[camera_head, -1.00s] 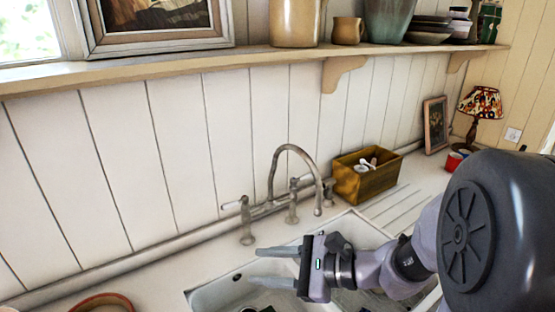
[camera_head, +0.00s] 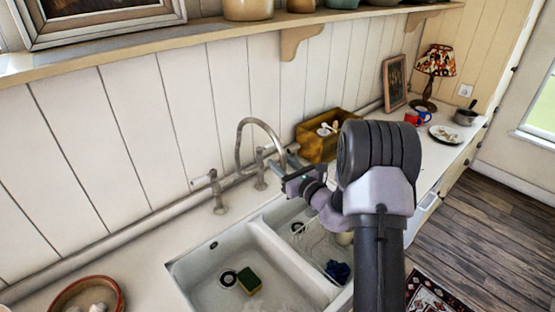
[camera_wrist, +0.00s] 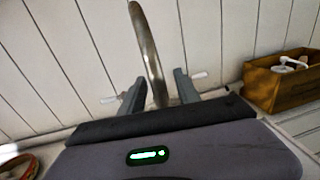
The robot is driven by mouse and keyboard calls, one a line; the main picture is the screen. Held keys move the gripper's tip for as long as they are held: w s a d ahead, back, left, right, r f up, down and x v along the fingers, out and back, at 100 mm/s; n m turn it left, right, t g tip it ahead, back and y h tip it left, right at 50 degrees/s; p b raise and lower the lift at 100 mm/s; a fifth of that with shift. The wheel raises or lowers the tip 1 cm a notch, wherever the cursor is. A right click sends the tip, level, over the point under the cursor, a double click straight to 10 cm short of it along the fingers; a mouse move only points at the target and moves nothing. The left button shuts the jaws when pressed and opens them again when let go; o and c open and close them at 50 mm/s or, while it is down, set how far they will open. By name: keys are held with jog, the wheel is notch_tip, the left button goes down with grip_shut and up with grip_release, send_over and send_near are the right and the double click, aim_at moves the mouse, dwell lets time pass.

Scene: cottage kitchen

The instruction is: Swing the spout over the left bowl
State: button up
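The tap's curved metal spout (camera_head: 262,122) arches up behind the double sink. It also shows in the wrist view (camera_wrist: 148,45), upright between my fingers. My gripper (camera_head: 281,164) is at the spout's outer, downward end. In the wrist view my gripper (camera_wrist: 159,79) is open, with one finger on each side of the spout; I cannot tell whether either finger touches it. The left bowl (camera_head: 188,278) of the white sink is in front of the tap. The right bowl (camera_head: 272,216) is partly hidden by my arm. The spout's tip is hidden at my gripper.
A yellow-green sponge (camera_head: 249,281) lies in the left bowl, and a dark blue cloth (camera_head: 338,271) in the right one. A wooden box (camera_head: 312,142) stands close behind my gripper. Tap handles (camera_head: 216,190) flank the spout. A round dish (camera_head: 117,290) sits at lower left.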

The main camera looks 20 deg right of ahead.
jog(key=shift+w+a, duration=0.2)
jog(key=shift+w, duration=0.75)
grip_shut()
dwell(0.7)
